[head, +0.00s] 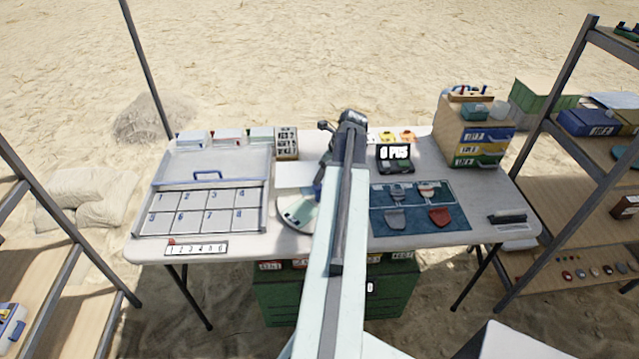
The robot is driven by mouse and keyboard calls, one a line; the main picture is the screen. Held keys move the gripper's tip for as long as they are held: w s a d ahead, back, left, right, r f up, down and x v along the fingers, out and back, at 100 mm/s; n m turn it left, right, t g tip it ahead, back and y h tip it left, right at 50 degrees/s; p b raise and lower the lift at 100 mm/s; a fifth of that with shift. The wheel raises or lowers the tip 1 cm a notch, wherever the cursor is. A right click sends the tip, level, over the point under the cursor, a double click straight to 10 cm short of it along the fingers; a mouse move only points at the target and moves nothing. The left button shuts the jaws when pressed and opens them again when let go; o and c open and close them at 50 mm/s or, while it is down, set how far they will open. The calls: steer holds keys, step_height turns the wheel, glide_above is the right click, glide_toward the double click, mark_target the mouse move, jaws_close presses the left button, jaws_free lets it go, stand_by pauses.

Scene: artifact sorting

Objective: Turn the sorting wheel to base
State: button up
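The sorting wheel (294,214) is a pale round disc on the white table, left of my arm, with darker green and small dark marks on its face. My arm reaches across the table and covers the wheel's right part. My gripper (318,188) hangs down at the far end of the arm, over or close to the wheel's far edge. I cannot tell whether it touches the wheel. Its fingers are too small and too hidden to show whether they are open or shut. No base marking on the wheel can be read.
A numbered tray (207,211) lies left of the wheel, with a strip numbered 1 to 6 (196,248) before it. A blue mat (414,225) with several pieces lies right of my arm. A small display (395,158) and a drawer unit (450,135) stand behind. Shelves flank the table.

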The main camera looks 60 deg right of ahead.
mark_target(318, 194)
steer(key=shift+m, duration=0.4)
steer(key=b+x, duration=0.7)
steer(key=shift+s+d+f, duration=0.25)
steer(key=shift+d+f, duration=0.15)
steer(key=shift+f, duration=0.05)
steer(key=shift+r, duration=0.1)
